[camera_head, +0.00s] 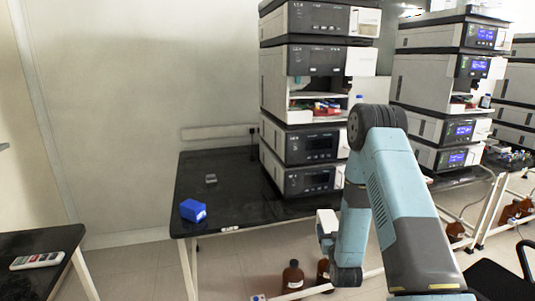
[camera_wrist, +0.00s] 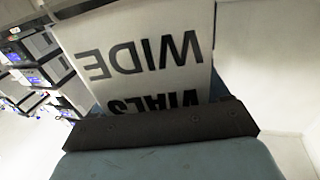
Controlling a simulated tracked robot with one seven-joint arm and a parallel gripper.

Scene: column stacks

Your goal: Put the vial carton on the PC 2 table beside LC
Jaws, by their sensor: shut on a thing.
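The vial carton (camera_wrist: 150,50) is white with large black lettering that reads WIDE and VIALS, upside down in the wrist view. My gripper (camera_wrist: 160,125) shows there as a dark bar against the carton's lower part and is shut on it. In the head view a white block (camera_head: 327,221), which looks like the carton, shows just left of my arm, in front of the table's front edge; my gripper is mostly hidden there. The black table (camera_head: 240,205) bears the LC stack (camera_head: 312,150) on its right part.
A blue box (camera_head: 193,210) lies near the table's front left corner, with a small grey item (camera_head: 211,179) behind it. Bare tabletop lies between these and the stack. Brown bottles (camera_head: 292,276) stand on the floor below. A second dark table (camera_head: 40,243) is at the left.

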